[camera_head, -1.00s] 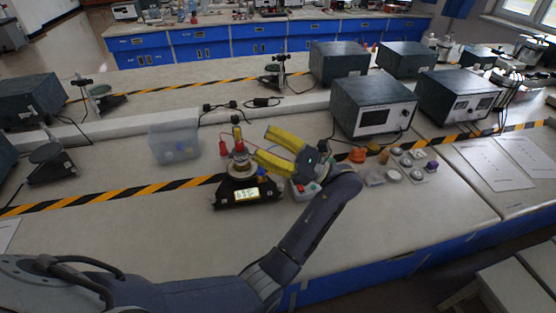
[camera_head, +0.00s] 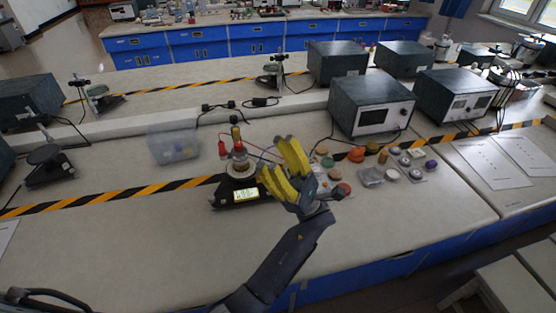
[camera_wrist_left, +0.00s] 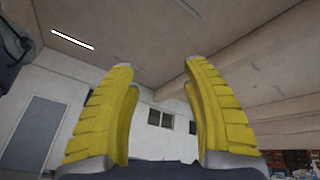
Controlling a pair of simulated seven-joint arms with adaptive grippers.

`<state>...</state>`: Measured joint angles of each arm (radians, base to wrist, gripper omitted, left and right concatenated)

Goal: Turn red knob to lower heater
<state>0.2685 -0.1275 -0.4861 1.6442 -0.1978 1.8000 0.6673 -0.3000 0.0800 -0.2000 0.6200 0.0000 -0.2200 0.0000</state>
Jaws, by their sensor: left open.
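A small black heater unit (camera_head: 228,195) with a lit yellow display (camera_head: 246,195) stands at the middle of the bench, with a round metal part and red terminals (camera_head: 239,147) on top. My left gripper (camera_head: 278,158) is just to its right, its yellow fingers open, pointing up and back, with nothing between them. In the left wrist view the open fingers (camera_wrist_left: 160,70) show only ceiling and walls between them. The small grey box with the red knob, seen earlier beside the unit, is now mostly or fully hidden behind my gripper. My right gripper is not in view.
Several small coloured pieces, including an orange one (camera_head: 356,155) and a red one (camera_head: 344,188), lie to the right of my gripper. A clear bin (camera_head: 174,146) stands to the left. A dark instrument box (camera_head: 370,105) stands behind. The front bench surface is mostly clear.

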